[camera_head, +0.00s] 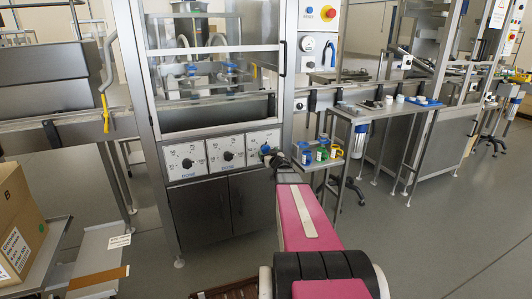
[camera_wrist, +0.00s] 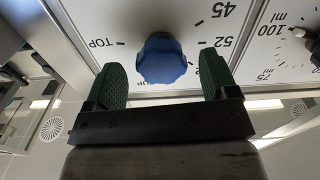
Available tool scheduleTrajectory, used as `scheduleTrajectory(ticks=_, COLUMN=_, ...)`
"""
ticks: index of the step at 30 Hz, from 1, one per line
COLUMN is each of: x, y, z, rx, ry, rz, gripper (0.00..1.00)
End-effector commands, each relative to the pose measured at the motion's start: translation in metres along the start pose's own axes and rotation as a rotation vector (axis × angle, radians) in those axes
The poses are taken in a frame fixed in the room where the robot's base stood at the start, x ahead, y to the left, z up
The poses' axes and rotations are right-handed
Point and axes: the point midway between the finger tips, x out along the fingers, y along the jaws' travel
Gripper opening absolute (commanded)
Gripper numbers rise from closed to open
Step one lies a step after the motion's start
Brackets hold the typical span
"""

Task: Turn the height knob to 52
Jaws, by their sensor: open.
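The height knob (camera_wrist: 163,59) is blue with a ribbed edge and sits on a white dial plate in the wrist view. "52" and "45" are printed to its right and "TOP" to its left; more lettering below is partly hidden. I cannot tell which mark the knob points to. My gripper (camera_wrist: 162,70) is open, with one green finger on each side of the knob and a visible gap on both sides. In the head view my gripper (camera_head: 277,160) is at the rightmost dial plate, close to the blue knob (camera_head: 265,149).
Two more dial plates with black knobs, the left one (camera_head: 187,163) and the middle one (camera_head: 228,156), are left of the height dial. A small shelf with colored bottles (camera_head: 321,154) stands close to the right of my gripper. Grey cabinet doors (camera_head: 220,208) are below.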

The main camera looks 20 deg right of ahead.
Motion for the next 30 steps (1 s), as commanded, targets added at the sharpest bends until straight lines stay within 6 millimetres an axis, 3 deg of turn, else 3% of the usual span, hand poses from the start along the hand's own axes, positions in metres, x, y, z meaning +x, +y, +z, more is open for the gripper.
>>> scheduleTrajectory(ticks=1, x=0.012, y=0.001, z=0.001, rx=0.000, ry=0.000, rz=-0.001, gripper=0.79)
scheduleTrajectory(ticks=6, x=0.029, y=0.000, z=0.001, rx=0.000, ry=0.000, rz=-0.001, gripper=0.79)
scheduleTrajectory(ticks=15, x=0.031, y=0.000, z=0.000, rx=0.000, ry=0.000, rz=0.000, gripper=0.79)
scheduleTrajectory(ticks=17, x=0.031, y=0.000, z=0.000, rx=0.000, ry=0.000, rz=0.000, gripper=0.63)
scheduleTrajectory(ticks=20, x=0.031, y=0.000, z=0.000, rx=0.000, ry=0.000, rz=0.000, gripper=0.31)
scheduleTrajectory(ticks=30, x=0.031, y=0.000, z=0.000, rx=-0.026, ry=0.000, rz=0.000, gripper=0.30)
